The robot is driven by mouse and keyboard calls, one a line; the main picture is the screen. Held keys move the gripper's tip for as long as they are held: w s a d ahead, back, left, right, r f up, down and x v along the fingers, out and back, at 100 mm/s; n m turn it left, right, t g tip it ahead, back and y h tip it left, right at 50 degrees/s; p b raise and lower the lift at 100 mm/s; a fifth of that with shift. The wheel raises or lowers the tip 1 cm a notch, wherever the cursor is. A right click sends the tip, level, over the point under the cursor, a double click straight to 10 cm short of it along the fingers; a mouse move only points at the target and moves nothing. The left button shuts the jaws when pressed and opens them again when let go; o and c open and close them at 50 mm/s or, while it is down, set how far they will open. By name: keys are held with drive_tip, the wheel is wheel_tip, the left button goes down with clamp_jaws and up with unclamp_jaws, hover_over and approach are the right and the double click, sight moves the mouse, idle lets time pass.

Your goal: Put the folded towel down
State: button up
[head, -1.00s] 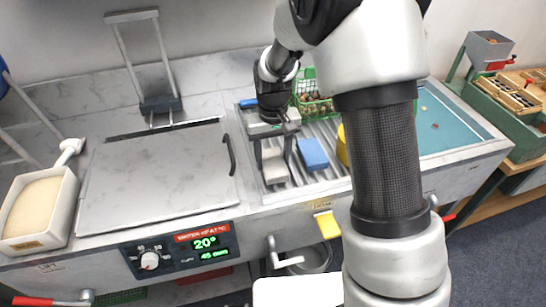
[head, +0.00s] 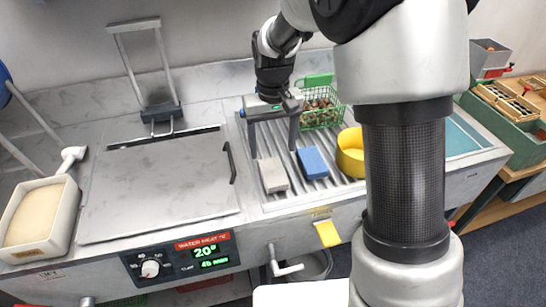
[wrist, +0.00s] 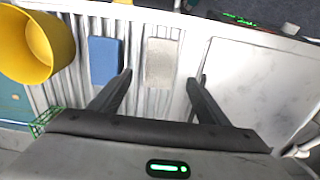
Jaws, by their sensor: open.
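The folded towel (head: 272,175), a pale grey-beige rectangular pad, lies flat on the ribbed metal drainer (head: 329,185). It also shows in the wrist view (wrist: 160,62), left of the drainer's edge with the flat plate. My gripper (head: 273,148) is above and behind the towel with its two fingers wide apart and nothing between them. In the wrist view the fingertips (wrist: 166,80) stand on either side of the towel's line, apart from it. A blue pad (head: 312,162) lies just right of the towel with a narrow gap.
A large grey lid with a handle (head: 160,185) covers the left. A white tub (head: 36,215) stands at far left.

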drive_tip(key=s+d+r+m+t, duration=0.1)
drive_tip(key=s+d+r, duration=0.25)
drive_tip(key=r, duration=0.35)
drive_tip(key=s+d+r+t, duration=0.1)
drive_tip(key=s+d+r, duration=0.1)
drive_tip(key=s+r, duration=0.4)
drive_tip(key=s+d+r+t, duration=0.1)
drive_tip(key=s+d, duration=0.1)
drive_tip(key=s, duration=0.4)
drive_tip(key=s+d+r+m+t, duration=0.1)
drive_tip(key=s+d+r+t, duration=0.1)
drive_tip(key=s, duration=0.4)
drive_tip(key=shift+s+d+r+t, duration=0.15)
drive_tip(key=shift+s+d+t, duration=0.05)
drive_tip(key=shift+t, duration=0.1)
